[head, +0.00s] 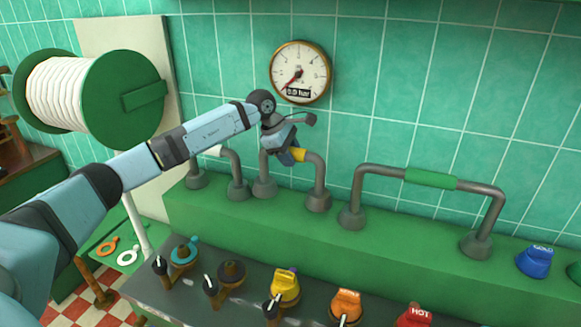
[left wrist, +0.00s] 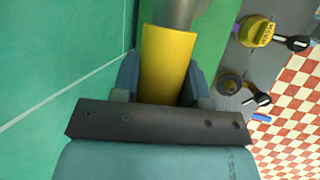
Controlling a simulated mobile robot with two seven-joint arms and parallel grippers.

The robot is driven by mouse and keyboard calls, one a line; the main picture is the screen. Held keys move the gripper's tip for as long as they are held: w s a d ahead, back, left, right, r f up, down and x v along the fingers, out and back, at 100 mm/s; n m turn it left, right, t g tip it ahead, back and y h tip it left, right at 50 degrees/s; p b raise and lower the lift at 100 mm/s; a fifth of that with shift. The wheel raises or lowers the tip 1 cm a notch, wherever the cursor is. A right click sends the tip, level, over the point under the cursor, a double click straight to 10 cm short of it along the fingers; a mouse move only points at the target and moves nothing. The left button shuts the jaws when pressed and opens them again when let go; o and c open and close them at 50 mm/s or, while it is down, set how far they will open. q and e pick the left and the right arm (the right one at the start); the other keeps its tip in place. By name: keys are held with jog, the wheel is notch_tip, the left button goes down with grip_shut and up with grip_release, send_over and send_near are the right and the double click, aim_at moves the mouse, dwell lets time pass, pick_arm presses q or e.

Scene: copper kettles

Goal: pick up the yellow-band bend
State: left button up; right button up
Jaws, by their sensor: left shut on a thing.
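The yellow-band bend is a grey U-shaped pipe (head: 314,172) with a yellow band (head: 299,154) on its top run. Its two ends stand in grey sockets on the green ledge, below the wall gauge. My left gripper (head: 290,153) reaches in from the left and is shut on the bend at the yellow band. In the left wrist view the yellow band (left wrist: 168,60) lies between the two fingers of the gripper (left wrist: 160,85). Part of the bend's top is hidden behind the gripper. My right gripper is not in view.
A white-band bend (head: 214,151) stands close on the left, partly behind my arm. A green-band bend (head: 430,180) stands on the right. A round gauge (head: 300,73) hangs on the tiled wall above. Valves with coloured handles, including a yellow one (head: 285,286), line the lower counter.

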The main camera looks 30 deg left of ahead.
pick_arm(q)
notch_tip(320, 180, up, 3)
jog(key=s+d+b, duration=0.2)
jog(key=s, duration=0.7)
jog(key=s+d+b, duration=0.2)
jog(key=s, duration=0.8)
jog(key=shift+d+b, duration=0.3)
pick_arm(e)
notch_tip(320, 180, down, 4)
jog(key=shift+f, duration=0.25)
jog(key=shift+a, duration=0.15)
